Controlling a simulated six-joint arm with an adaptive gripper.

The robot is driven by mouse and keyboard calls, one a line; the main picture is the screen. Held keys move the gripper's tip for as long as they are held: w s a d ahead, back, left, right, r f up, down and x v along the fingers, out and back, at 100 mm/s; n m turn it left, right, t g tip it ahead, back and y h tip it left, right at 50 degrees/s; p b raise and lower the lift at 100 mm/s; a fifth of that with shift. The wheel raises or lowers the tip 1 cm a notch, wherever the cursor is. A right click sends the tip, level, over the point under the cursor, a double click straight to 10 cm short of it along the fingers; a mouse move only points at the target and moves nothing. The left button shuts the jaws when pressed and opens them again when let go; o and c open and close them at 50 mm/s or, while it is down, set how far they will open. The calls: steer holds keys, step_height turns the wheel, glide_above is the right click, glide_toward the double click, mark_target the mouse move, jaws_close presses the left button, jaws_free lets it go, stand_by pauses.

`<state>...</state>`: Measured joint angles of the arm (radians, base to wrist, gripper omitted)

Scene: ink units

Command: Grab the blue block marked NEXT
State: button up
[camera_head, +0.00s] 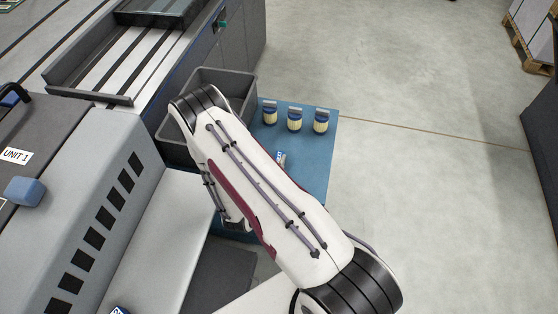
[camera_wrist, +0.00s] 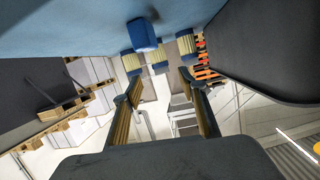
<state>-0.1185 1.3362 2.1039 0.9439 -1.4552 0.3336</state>
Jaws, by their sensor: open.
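A blue block (camera_wrist: 143,35) stands on the blue surface in the wrist view, which looks upside down. No lettering shows on its visible faces there. In the head view a small blue-and-white piece (camera_head: 280,158) shows beside my arm, mostly covered; its marking cannot be read. Another blue block with white lettering (camera_head: 118,310) is cut off at the bottom edge; its word is unreadable. My gripper (camera_wrist: 160,78) is open and empty, its two fingers apart, with the blue block beyond the tips, apart from them. In the head view my arm hides the gripper.
The blue tabletop (camera_head: 325,180) holds three blue-and-yellow containers (camera_head: 294,120) along its far side. A grey bin (camera_head: 245,88) stands left of them. The machine marked UNIT 1 (camera_head: 60,215) fills the left. Open floor (camera_head: 450,200) lies to the right.

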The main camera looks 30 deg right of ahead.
mark_target(278, 161)
steer(key=shift+n+t, duration=0.6)
steer(key=shift+n, duration=0.1)
steer(key=f, duration=0.1)
steer(key=s+f, duration=0.1)
steer(key=f, duration=0.2)
steer(key=shift+s+a, duration=0.2)
steer(key=shift+a, duration=0.15)
steer(key=shift+s+a+f+n+t, duration=0.15)
steer(key=shift+s+f, duration=0.05)
steer(key=shift+f, duration=0.25)
steer(key=shift+s+a+f+n+t, duration=0.1)
steer(key=shift+s+f+n+t, duration=0.1)
steer(key=shift+f, duration=0.2)
steer(key=shift+d, duration=0.1)
steer(key=shift+x, duration=1.25)
steer(key=shift+d, duration=0.1)
steer(key=shift+s+d+x, duration=0.1)
steer(key=shift+x, duration=0.7)
steer(key=shift+s+d+x, duration=0.15)
steer(key=shift+x, duration=1.6)
steer(key=shift+w+a, duration=0.1)
jaws_close()
